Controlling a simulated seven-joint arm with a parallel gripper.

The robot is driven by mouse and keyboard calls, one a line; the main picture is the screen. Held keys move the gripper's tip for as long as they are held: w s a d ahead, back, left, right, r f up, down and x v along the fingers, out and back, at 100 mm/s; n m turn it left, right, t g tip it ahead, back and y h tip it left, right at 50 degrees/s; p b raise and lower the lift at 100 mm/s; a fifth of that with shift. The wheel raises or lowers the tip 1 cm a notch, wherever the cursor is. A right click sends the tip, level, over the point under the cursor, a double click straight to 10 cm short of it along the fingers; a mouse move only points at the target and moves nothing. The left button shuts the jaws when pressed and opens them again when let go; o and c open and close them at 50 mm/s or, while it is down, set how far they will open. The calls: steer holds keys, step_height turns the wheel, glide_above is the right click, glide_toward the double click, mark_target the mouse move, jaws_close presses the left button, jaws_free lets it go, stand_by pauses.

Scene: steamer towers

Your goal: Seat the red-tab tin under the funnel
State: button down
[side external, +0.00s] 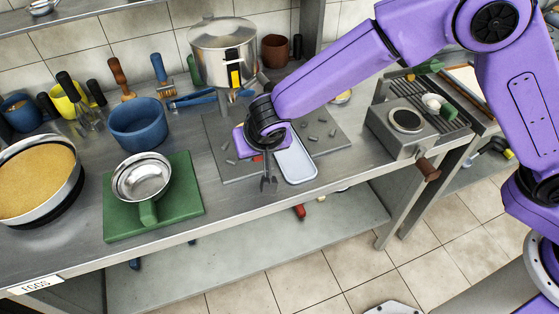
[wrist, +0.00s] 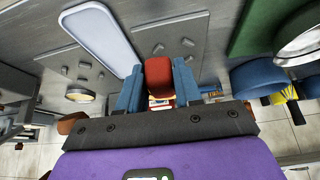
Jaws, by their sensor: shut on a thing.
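My gripper (side external: 268,181) points down over the grey pegged plate, near the counter's front edge. In the wrist view its blue fingers (wrist: 159,92) are shut on a red tab (wrist: 159,70). A little red also shows beside the gripper in the side view (side external: 258,158). A pale, shallow oblong tin (side external: 297,164) lies beside the gripper; it also shows in the wrist view (wrist: 98,35). The join between tab and tin is hidden. A steel hopper (side external: 222,50) with a yellow-and-black label stands behind; I cannot make out a funnel outlet clearly.
The grey plate (side external: 333,132) carries several small pegs. A green board (side external: 185,205) with a steel bowl (side external: 142,174) is left of the gripper, and a blue bowl (side external: 138,125) stands behind it. A burner unit (side external: 405,122) stands at right. Bare counter lies in front.

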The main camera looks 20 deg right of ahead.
steer(key=shift+n, duration=0.3)
steer(key=w, duration=0.1)
steer(key=w+a+r, duration=0.1)
steer(key=w, duration=0.1)
steer(key=w+a+r, duration=0.1)
steer(key=shift+w+r, duration=0.25)
steer(key=shift+w, duration=0.1)
steer(key=shift+d, duration=0.1)
steer(key=shift+f, duration=2.5)
steer(key=shift+f, duration=0.25)
steer(key=shift+f, duration=1.45)
steer(key=shift+f, duration=0.75)
steer(key=c, duration=0.7)
jaws_free()
steer(key=shift+s, duration=0.1)
